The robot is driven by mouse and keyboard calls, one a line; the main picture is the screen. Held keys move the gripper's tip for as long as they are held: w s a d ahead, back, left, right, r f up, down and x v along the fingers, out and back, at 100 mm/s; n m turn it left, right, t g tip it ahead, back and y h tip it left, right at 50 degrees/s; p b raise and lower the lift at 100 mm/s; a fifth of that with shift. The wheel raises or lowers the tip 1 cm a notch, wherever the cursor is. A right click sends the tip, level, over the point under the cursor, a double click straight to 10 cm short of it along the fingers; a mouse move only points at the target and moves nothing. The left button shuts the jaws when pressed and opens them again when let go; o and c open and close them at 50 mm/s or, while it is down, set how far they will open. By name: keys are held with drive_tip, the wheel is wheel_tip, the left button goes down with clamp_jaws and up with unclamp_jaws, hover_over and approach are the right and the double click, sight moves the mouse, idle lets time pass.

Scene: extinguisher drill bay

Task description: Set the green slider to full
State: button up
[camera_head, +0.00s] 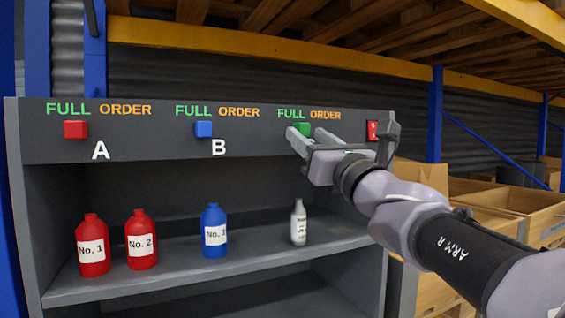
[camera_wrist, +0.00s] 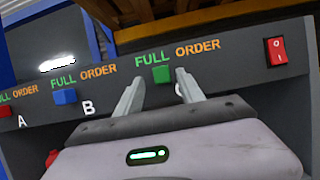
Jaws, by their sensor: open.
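The green slider (camera_head: 303,129) is a small green block on the front of the grey shelf header, below the right part of its green FULL label and left of most of the orange ORDER label. It also shows in the wrist view (camera_wrist: 161,74), under the right half of FULL. My gripper (camera_head: 308,134) is open in front of it. In the wrist view its two fingertips (camera_wrist: 159,76) stand on either side of the slider, with gaps showing. I cannot tell whether they reach the panel. The letter below the slider is mostly hidden by a finger.
A blue slider (camera_head: 204,129) marked B and a red slider (camera_head: 75,129) marked A sit to the left. A red rocker switch (camera_wrist: 277,51) is to the right. Red bottles (camera_head: 141,240), a blue bottle (camera_head: 214,231) and a white bottle (camera_head: 299,224) stand on the shelf below.

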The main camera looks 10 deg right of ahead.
drive_tip(key=b+v, duration=0.4)
drive_tip(key=v, duration=1.1)
drive_tip(key=shift+s, duration=0.2)
drive_tip(key=shift+f, duration=0.15)
